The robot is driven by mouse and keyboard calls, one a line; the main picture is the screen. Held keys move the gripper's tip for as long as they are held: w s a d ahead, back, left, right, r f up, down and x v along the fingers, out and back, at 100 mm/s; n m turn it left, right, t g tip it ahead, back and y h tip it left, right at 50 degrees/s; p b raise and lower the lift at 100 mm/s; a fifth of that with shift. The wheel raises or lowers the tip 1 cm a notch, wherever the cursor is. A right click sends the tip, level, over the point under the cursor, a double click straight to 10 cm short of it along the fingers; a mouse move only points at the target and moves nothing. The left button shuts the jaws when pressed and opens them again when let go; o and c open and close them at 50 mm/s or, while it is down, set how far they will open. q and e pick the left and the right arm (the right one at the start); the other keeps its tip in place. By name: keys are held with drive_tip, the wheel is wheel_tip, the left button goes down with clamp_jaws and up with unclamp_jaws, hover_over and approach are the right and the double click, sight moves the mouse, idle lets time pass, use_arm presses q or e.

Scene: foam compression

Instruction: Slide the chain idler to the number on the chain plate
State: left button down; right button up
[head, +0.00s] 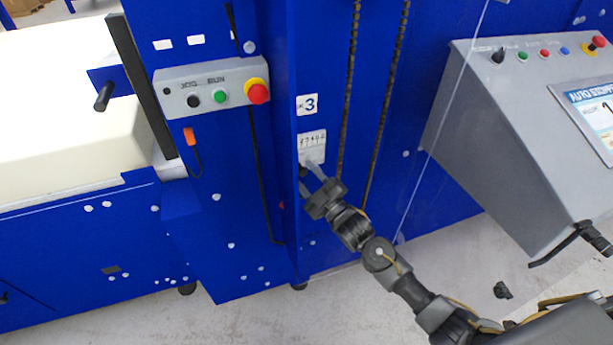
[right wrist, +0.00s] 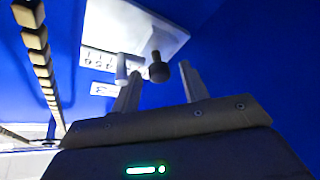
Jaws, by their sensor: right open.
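The chain plate, a white plate with a number scale (head: 312,146), is fixed to the blue machine column below a label reading 3 (head: 307,104). The scale (right wrist: 98,60) also shows in the right wrist view, beside a pale plate (right wrist: 135,28). The chain idler seems to be the part with the dark round knob (right wrist: 158,70) at that pale plate. My right gripper (head: 308,177) is open just below the scale. In the right wrist view its two fingers stand on either side of the knob, and I cannot tell whether they touch it. My left gripper is not in view.
Two chains (head: 350,90) run down the column right of the scale. A button box (head: 212,91) with a red emergency stop is at upper left. A grey control console (head: 520,130) stands at right. A pale foam block (head: 70,110) lies on the left.

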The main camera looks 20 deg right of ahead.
clamp_jaws()
drive_tip(key=shift+w+d, duration=0.1)
drive_tip(key=shift+d, duration=1.45)
unclamp_jaws()
drive_tip(key=b, duration=0.2)
approach(304, 160)
drive_tip(key=v, duration=0.6)
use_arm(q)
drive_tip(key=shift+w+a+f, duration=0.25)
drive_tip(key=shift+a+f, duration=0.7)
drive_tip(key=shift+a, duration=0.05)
use_arm(e)
drive_tip(key=shift+s, duration=0.25)
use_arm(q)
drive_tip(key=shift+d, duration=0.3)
